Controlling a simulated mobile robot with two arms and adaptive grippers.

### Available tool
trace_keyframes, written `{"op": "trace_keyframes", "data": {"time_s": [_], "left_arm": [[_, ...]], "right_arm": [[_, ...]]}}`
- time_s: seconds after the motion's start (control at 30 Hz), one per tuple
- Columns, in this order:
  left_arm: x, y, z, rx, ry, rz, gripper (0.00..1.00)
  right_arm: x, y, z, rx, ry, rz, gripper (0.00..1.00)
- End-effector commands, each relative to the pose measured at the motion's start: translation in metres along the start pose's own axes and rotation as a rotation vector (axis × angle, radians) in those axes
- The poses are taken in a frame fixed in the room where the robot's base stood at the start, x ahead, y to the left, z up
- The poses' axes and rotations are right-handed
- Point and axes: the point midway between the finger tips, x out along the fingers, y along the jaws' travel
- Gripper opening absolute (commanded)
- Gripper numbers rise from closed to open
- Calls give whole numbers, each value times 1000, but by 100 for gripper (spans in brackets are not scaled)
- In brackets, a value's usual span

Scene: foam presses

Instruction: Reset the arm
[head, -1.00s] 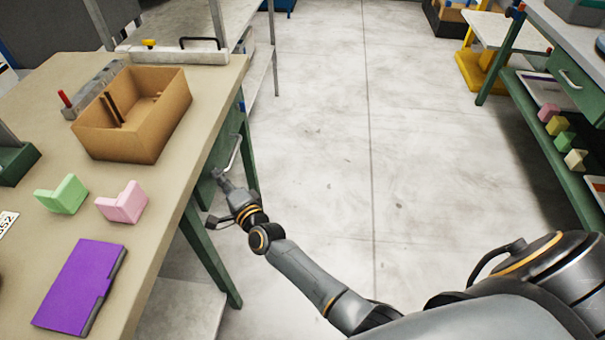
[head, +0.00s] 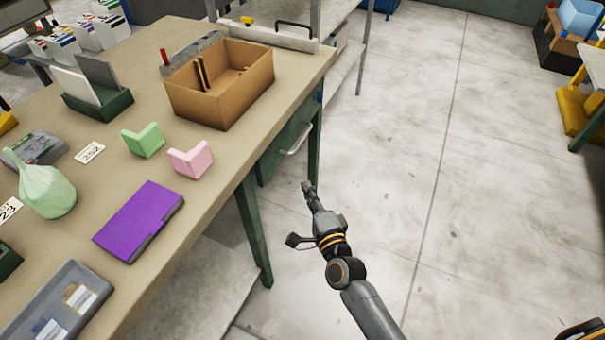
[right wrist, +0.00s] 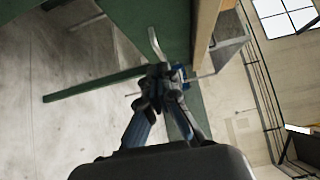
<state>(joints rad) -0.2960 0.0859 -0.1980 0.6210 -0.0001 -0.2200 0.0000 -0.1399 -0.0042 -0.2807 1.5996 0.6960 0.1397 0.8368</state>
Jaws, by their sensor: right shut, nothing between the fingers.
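My right gripper (head: 309,190) is shut and empty. In the head view it is off the right side of the workbench, below the top's edge and over the floor, a little right of a green drawer front with a metal handle (head: 298,140). In the right wrist view my gripper (right wrist: 160,72) shows with its fingers together, and the drawer handle (right wrist: 156,44) lies just beyond the fingertips in the picture. Whether they touch it, I cannot tell. My left gripper is not in view.
The floor (head: 400,140) right of the bench is clear.

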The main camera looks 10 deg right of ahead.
Motion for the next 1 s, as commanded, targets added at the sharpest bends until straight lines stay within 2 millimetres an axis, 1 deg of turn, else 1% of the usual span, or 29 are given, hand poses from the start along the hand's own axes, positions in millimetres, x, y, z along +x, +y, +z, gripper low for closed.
{"op": "trace_keyframes", "data": {"time_s": [0.2, 0.27, 0.33, 0.37, 0.47, 0.5, 0.57, 0.6, 0.67, 0.7, 0.77, 0.8, 0.87, 0.9, 0.97, 1.0], "left_arm": [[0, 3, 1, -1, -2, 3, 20], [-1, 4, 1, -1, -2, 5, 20], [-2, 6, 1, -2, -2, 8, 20], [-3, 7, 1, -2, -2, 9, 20], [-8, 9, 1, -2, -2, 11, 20], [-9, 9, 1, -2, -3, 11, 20], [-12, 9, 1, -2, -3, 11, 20], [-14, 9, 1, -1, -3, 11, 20], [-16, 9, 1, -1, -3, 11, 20], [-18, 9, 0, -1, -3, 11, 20], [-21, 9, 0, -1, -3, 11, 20], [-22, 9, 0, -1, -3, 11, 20], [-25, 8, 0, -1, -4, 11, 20], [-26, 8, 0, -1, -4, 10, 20], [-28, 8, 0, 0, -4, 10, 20], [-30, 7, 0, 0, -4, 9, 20]], "right_arm": [[-4, 0, 0, -2, -1, 1, 0], [-5, 6, 0, -15, -3, 14, 0], [-9, 24, 1, -59, -12, 54, 0], [-12, 36, 1, -91, -19, 81, 0], [-32, 91, 2, -235, -61, 207, 0], [-43, 118, 2, -307, -86, 267, 0], [-65, 158, 0, -419, -135, 362, 0], [-82, 185, -1, -492, -171, 424, 0], [-110, 222, -4, -595, -232, 513, 0], [-130, 246, -6, -661, -278, 570, 0], [-163, 278, -9, -755, -351, 653, 0], [-186, 298, -12, -815, -404, 706, 0], [-223, 326, -17, -898, -489, 783, 0], [-249, 342, -20, -952, -549, 831, 0], [-289, 364, -26, -1026, -645, 901, 0], [-317, 376, -30, -1071, -711, 944, 0]]}}
